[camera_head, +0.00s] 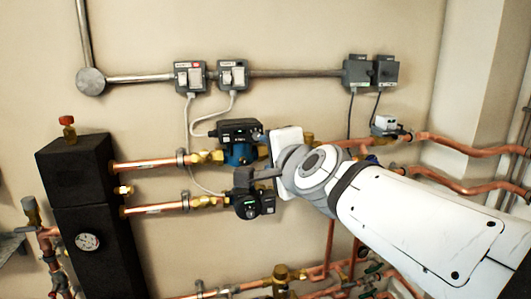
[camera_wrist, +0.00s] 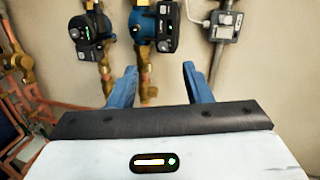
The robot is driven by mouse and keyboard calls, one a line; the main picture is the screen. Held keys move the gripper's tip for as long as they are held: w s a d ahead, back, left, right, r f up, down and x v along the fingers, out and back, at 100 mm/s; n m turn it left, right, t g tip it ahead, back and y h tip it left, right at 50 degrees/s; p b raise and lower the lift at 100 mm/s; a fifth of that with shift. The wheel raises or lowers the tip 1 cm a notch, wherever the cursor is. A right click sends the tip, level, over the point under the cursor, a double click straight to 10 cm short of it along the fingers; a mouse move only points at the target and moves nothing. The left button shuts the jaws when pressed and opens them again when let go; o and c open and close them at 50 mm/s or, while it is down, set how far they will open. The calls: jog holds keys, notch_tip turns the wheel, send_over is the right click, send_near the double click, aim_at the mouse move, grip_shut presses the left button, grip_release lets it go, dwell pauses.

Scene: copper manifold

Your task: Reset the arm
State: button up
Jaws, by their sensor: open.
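My gripper shows in the wrist view (camera_wrist: 160,86) with its two blue fingers wide apart. No object is held between them; a brass fitting and copper pipe (camera_wrist: 146,74) show in the gap behind. In the head view my white arm reaches in from the lower right, and its wrist covers part of the pumps and pipes; the fingers cannot be made out clearly there. A blue and black pump (camera_head: 238,152) and a black pump (camera_head: 252,205) are beside my wrist. In the wrist view the blue pump (camera_wrist: 138,24) and black pump (camera_wrist: 90,32) lie beyond the fingers.
Two switch boxes (camera_head: 190,76) hang on a grey conduit above, with two more grey boxes (camera_head: 372,72) to the right. A black manifold block (camera_head: 85,210) stands left. Copper pipes (camera_head: 150,164) run across the wall, with more valves along the bottom.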

jog(key=s+d+f+n+g+h+p, duration=0.2)
jog(key=s+d+f+n+g, duration=0.4)
jog(key=s+f, duration=0.3)
jog(key=s+d+f+n+g+h+p, duration=0.2)
jog(key=s+d+f+n+g, duration=0.4)
jog(key=f, duration=0.8)
jog(key=s+d+n+h, duration=0.1)
jog(key=s+d, duration=0.1)
jog(key=s, duration=0.1)
jog(key=shift+s, duration=0.15)
jog(key=shift+f, duration=0.1)
